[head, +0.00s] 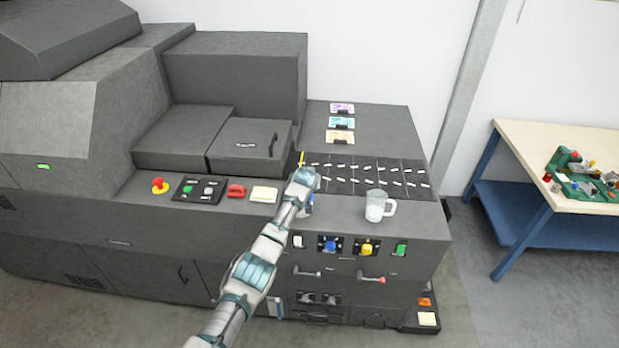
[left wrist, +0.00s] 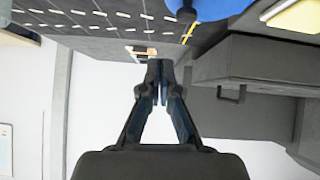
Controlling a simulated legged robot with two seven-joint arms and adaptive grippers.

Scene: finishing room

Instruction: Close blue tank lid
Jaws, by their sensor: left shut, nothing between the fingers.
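My left gripper (head: 304,172) is over the top of the dark grey machine, shut and empty; its fingers show closed together in the left wrist view (left wrist: 160,68). A blue rounded part (left wrist: 212,9) shows at the top edge of the left wrist view, cut off by the frame. In the head view a small blue patch (head: 310,204) shows beside my left wrist, mostly hidden; I cannot tell whether it is the blue tank's lid. A blue round part (head: 330,245) sits on the machine's front, between a white one and a yellow one (head: 367,250). My right gripper is not in view.
A clear mug (head: 377,206) stands on the machine's front ledge, right of my gripper. A grey handled box (head: 247,146) rises to the left. A red emergency button (head: 159,185) and yellow notes (head: 264,194) lie further left. A workbench (head: 565,150) stands at right.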

